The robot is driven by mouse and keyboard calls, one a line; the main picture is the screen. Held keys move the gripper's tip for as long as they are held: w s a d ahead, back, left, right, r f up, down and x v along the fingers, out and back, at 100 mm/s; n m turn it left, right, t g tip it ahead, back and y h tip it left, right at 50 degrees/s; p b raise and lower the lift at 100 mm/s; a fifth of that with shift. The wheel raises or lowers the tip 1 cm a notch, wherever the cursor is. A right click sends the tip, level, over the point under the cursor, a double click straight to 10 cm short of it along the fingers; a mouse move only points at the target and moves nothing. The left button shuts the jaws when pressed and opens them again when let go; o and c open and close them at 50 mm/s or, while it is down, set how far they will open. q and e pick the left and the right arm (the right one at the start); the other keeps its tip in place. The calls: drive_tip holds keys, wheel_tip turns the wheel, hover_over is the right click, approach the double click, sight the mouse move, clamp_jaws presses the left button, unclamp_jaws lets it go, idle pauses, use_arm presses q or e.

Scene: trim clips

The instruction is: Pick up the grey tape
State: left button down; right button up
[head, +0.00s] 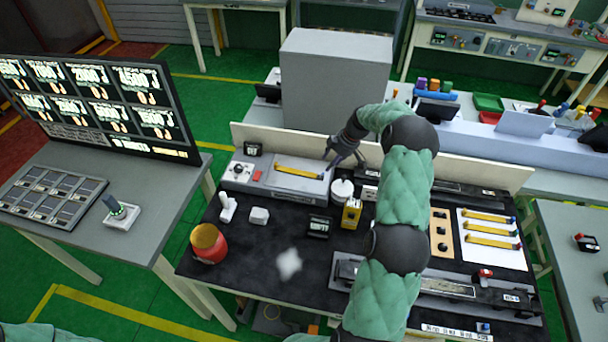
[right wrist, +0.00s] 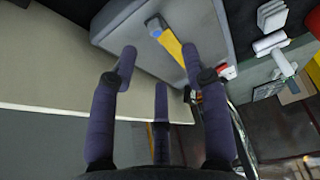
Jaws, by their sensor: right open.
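No object is clearly recognisable as the grey tape. A pale round roll-like item (head: 342,191) stands on the black worktop, and I cannot tell whether it is the tape. My right gripper (head: 345,158) is above the back of the worktop, between the grey fixture and that round item, with its fingers spread and empty. In the right wrist view, the open fingers (right wrist: 160,60) are near the grey fixture (right wrist: 140,45), which bears a yellow strip with a blue end (right wrist: 170,42). My left gripper is out of view.
The grey fixture (head: 262,184) is at the back left of the worktop (head: 250,262). A red-orange container (head: 208,243), a yellow block (head: 351,213) and a white sheet with yellow strips (head: 490,258) are around it. A low cream panel (head: 275,140) edges the back.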

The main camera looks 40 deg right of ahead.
sight(325, 179)
drive_tip(key=x, duration=0.7)
drive_tip(key=shift+s+d+f+p, duration=0.2)
drive_tip(key=shift+f+p, duration=0.1)
drive_tip(key=shift+f, duration=0.15)
